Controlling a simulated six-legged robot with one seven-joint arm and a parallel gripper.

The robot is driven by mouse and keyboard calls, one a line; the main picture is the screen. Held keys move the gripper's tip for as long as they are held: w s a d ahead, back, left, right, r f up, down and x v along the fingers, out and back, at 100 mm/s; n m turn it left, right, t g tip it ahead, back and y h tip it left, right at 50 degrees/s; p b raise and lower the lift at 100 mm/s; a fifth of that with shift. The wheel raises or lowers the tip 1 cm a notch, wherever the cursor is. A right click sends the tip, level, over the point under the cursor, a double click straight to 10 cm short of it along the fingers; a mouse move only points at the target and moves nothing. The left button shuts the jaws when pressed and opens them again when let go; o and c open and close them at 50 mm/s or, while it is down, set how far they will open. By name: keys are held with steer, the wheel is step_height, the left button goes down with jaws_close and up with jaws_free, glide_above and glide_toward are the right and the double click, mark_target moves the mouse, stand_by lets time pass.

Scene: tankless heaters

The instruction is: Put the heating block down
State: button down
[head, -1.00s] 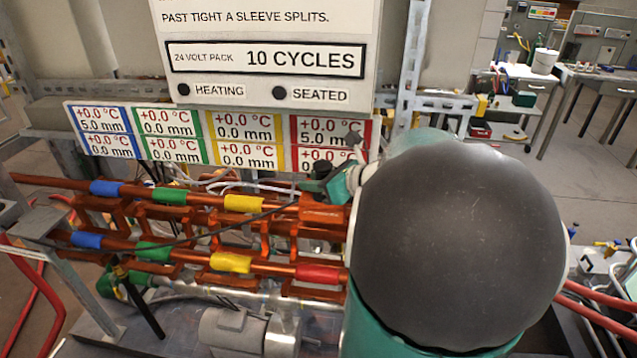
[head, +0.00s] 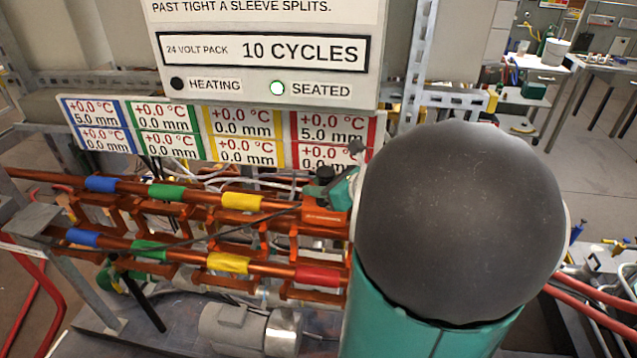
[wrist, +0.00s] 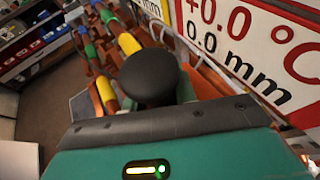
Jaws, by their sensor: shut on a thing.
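The heating block (head: 325,216) is a copper-orange block at the right end of the upper pipe (head: 275,205), to the right of the yellow band. It sits against the pipe. My gripper (head: 328,188) is shut at the top of the block, on its dark upper part. My big dark arm joint covers the view just to the right. In the wrist view a black rounded piece (wrist: 148,78) stands in front of the teal wrist housing and hides the grip and most of the block.
A lower pipe (head: 200,259) with blue, green, yellow and red bands runs below the upper one. Colour-framed readout panels (head: 165,132) stand close behind. A motor (head: 232,328) sits below on the bench. A dark cable crosses the pipes. A floor aisle lies at right.

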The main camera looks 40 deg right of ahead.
steer(key=shift+s+r, duration=0.1)
steer(key=shift+r, duration=0.05)
steer(key=shift+a+f, duration=0.1)
steer(key=shift+f, duration=0.1)
steer(key=c, duration=1.1)
jaws_free()
steer(key=shift+f, duration=0.15)
steer(key=shift+r, duration=0.2)
steer(key=v, duration=1.2)
steer(key=shift+r, duration=0.1)
